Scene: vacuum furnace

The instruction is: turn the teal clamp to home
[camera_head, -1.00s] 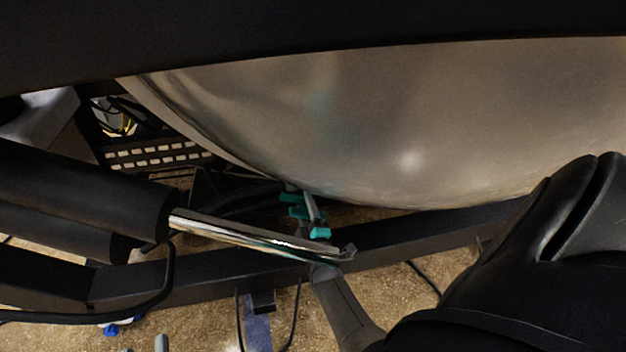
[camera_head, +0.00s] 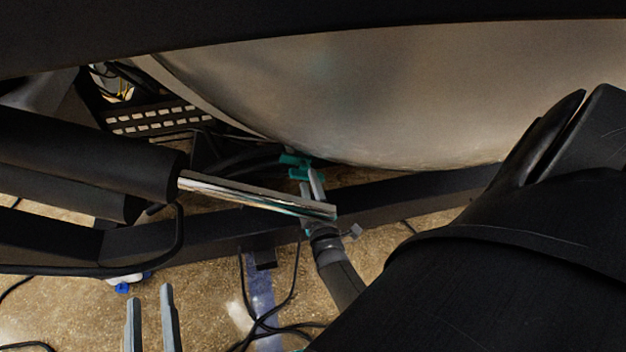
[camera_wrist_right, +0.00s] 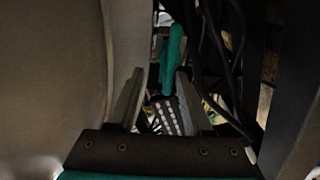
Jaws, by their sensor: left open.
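The teal clamp (camera_head: 293,159) sits under the lower edge of the big metal vessel in the head view, small and partly hidden. In the right wrist view the teal clamp (camera_wrist_right: 173,55) stands as an upright bar beyond my fingers, nearer the right fingertip. My right gripper (camera_wrist_right: 160,80) has its fingers apart, with a visible gap beside the bar; contact cannot be told. In the head view my right gripper (camera_head: 312,180) is at the clamp, partly behind a shiny rod. My left gripper (camera_head: 150,295) is open and empty at the lower left, well away from the clamp.
The vessel (camera_head: 350,95) fills the upper middle. A shiny rod (camera_head: 255,195) from a black cylinder (camera_head: 90,155) crosses close in front of the clamp. A dark frame beam (camera_head: 410,200) runs below the vessel. Cables (camera_head: 275,325) lie on the floor.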

